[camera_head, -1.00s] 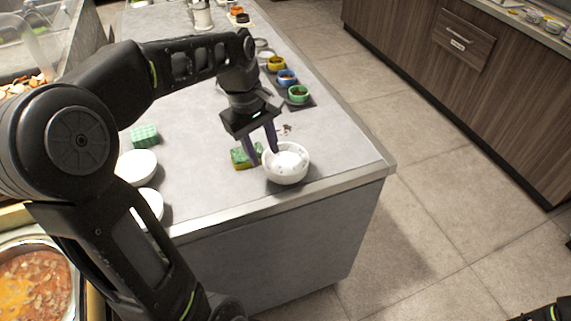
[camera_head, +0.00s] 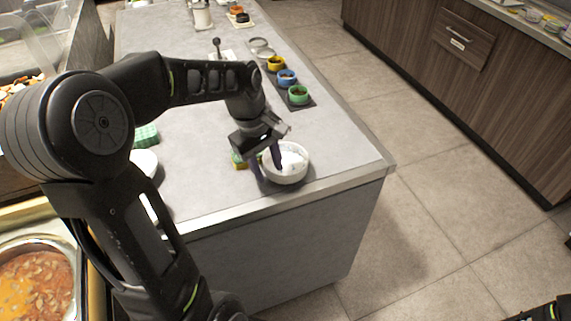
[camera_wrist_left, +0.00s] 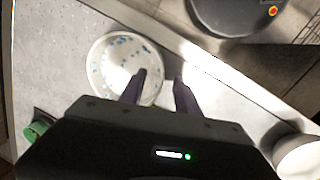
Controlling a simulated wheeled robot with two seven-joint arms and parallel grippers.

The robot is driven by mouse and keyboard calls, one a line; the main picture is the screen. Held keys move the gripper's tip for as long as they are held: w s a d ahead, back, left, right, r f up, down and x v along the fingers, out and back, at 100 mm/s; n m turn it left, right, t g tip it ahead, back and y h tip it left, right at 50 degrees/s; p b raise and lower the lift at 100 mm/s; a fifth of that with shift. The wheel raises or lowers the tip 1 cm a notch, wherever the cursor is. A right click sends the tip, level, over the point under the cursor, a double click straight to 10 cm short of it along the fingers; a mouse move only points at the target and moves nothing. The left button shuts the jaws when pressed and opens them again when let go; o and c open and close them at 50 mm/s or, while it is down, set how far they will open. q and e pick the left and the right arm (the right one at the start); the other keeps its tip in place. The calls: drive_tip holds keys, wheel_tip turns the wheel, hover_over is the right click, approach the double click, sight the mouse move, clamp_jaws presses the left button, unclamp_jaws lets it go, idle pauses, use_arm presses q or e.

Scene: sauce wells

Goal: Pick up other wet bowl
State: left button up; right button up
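A white bowl (camera_head: 297,176) stands upright on the grey counter near its front corner. In the left wrist view the bowl (camera_wrist_left: 103,62) shows blue drop-like spots inside. My left gripper (camera_head: 271,176) is open at the bowl's left side; it straddles the rim, one finger over the inside and one outside. The left wrist view shows the fingers (camera_wrist_left: 159,88) apart with the rim between them; contact cannot be told. Another white bowl (camera_head: 145,161) is at the counter's left, partly hidden by my left arm. My right gripper is not in view.
A green block (camera_head: 146,135) is farther left. Yellow, blue (camera_head: 287,77) and green small cups stand on a dark tray at the right edge. The counter's middle is clear.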

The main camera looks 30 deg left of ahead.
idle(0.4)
use_arm(q)
clamp_jaws()
idle(0.6)
